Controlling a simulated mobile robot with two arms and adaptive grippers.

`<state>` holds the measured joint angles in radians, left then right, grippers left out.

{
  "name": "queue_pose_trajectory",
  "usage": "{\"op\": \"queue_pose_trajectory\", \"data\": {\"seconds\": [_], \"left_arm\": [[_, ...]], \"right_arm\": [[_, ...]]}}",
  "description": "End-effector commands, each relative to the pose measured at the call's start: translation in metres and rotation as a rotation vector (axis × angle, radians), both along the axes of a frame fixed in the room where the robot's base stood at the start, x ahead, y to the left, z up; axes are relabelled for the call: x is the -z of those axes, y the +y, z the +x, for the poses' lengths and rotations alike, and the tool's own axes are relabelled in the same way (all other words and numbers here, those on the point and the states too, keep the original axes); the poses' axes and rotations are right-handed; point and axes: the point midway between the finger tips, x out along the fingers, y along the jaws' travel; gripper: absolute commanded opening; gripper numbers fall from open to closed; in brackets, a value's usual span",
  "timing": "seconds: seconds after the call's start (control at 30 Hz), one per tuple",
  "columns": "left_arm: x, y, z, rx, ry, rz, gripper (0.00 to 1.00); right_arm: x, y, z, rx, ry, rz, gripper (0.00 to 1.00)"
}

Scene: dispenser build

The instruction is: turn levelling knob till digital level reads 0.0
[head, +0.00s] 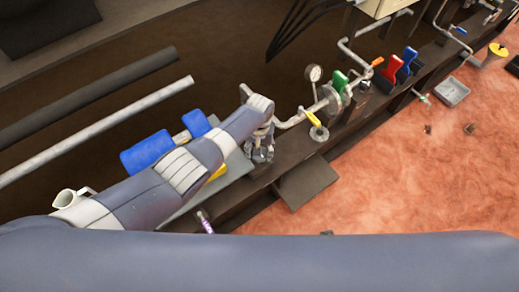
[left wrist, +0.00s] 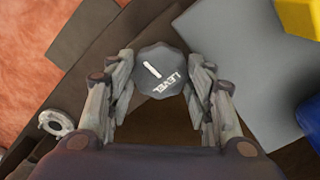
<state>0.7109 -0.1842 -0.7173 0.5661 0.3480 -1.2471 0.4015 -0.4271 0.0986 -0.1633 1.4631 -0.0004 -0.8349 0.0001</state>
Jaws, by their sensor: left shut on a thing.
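In the head view my left gripper (head: 261,150) points down at the dark ledge, and the knob is hidden there. The knob's white line is slanted in the left wrist view. I cannot make out a digital level display in either view. My right gripper is not in view.
A grey plate (left wrist: 235,60) lies beside the knob, with yellow and blue parts near it. A pipe with a gauge (head: 314,73), a yellow-handled valve (head: 314,118) and a green handle (head: 340,81) stand right of my gripper. Reddish floor (head: 400,180) lies open in front.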

Motion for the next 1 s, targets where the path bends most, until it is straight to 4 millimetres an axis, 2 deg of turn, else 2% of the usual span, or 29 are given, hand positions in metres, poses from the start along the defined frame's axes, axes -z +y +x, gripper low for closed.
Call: {"op": "queue_pose_trajectory", "data": {"seconds": [0.03,0.1,0.57,0.77,1.0], "left_arm": [[0.003,0.0,-0.003,-0.001,0.005,-0.002,0.55],[0.003,0.0,-0.003,-0.001,0.006,-0.001,0.69],[-0.001,0.0,-0.001,0.002,0.003,0.0,0.69],[-0.018,0.0,-0.001,0.001,0.002,-0.002,0.69],[-0.056,0.0,-0.001,0.001,0.0,-0.002,0.69]], "right_arm": [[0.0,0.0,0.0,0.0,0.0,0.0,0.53],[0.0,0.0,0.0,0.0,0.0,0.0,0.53],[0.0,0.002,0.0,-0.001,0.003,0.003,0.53],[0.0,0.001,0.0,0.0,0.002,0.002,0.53],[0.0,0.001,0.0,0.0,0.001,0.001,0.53]]}}
